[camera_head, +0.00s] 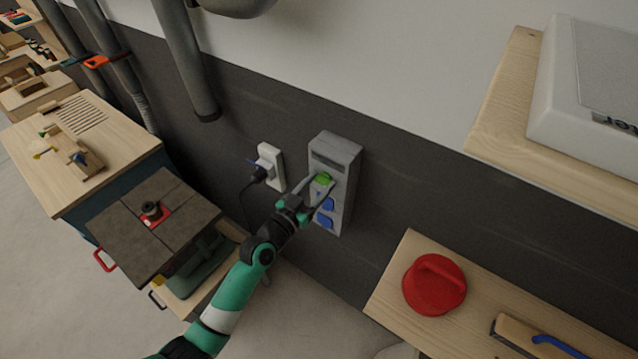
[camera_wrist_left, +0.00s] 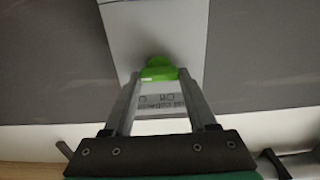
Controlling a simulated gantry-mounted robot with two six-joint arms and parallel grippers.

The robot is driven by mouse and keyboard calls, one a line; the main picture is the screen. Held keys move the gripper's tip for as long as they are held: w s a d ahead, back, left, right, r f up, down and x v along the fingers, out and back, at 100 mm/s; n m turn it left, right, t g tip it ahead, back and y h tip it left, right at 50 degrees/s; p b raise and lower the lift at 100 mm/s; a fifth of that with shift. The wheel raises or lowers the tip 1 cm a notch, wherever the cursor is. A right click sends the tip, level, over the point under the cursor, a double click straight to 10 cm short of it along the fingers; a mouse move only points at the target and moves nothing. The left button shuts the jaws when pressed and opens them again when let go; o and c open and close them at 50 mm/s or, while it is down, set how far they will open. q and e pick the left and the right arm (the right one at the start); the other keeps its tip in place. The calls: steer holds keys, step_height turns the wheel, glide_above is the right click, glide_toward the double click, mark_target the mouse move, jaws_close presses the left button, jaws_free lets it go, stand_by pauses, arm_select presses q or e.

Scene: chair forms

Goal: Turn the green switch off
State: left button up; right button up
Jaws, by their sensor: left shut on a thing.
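The green switch (camera_head: 324,179) sits on the front of a grey wall box (camera_head: 344,156), above blue sockets (camera_head: 326,212). My left gripper (camera_head: 318,186) reaches up to the box from below, with its fingers at the switch. In the left wrist view, the green switch (camera_wrist_left: 159,69) lies between the tips of the two fingers (camera_wrist_left: 158,80), which are shut on it. Printed lettering shows on the box just beside the switch. I cannot tell from these views which position the switch is in. My right gripper is in neither view.
A white outlet (camera_head: 270,165) with a black plug (camera_head: 257,175) is on the wall left of the box. A machine table (camera_head: 120,240) stands at the left. A wooden bench with a red round object (camera_head: 434,285) is at the lower right.

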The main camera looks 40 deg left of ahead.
arm_select(q)
steer(key=shift+n, duration=0.3)
steer(key=n, duration=0.3)
steer(key=shift+a+n, duration=0.1)
steer(key=shift+n, duration=0.2)
steer(key=n, duration=0.4)
steer(key=shift+a+n+p, duration=0.1)
steer(key=shift+n+p, duration=0.2)
steer(key=n, duration=0.4)
steer(key=shift+f+n+p, duration=0.15)
steer(key=shift+n+p, duration=0.15)
steer(key=shift+f+n, duration=0.1)
steer(key=shift+n, duration=2.2)
steer(key=shift+p, duration=0.3)
steer(key=o, duration=1.4)
steer(key=shift+c, duration=0.2)
steer(key=shift+s, duration=0.1)
